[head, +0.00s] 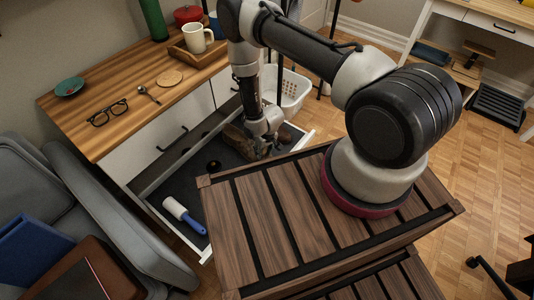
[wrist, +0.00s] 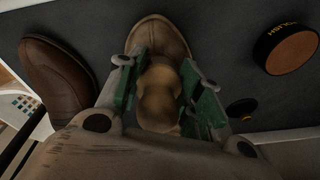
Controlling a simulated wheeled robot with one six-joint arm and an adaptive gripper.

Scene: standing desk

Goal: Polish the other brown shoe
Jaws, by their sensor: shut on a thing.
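My gripper (head: 264,128) reaches down into an open drawer. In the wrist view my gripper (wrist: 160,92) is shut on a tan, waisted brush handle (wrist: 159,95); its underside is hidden. A lighter brown shoe (wrist: 160,36) lies just beyond the brush, its toe showing and the rest hidden. I cannot tell if the brush touches it. A darker reddish-brown shoe (wrist: 58,78) lies to the left. The brown shoes show partly in the head view (head: 238,139), behind my gripper. A round polish tin (wrist: 287,48) with an orange-brown face is at the right.
The drawer floor (head: 226,186) is dark. A lint roller (head: 184,215) with a blue handle lies at its near end. A slatted wooden surface (head: 300,225) stands in front. The desktop above holds glasses (head: 108,112), a spoon (head: 149,94) and a mug (head: 196,38).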

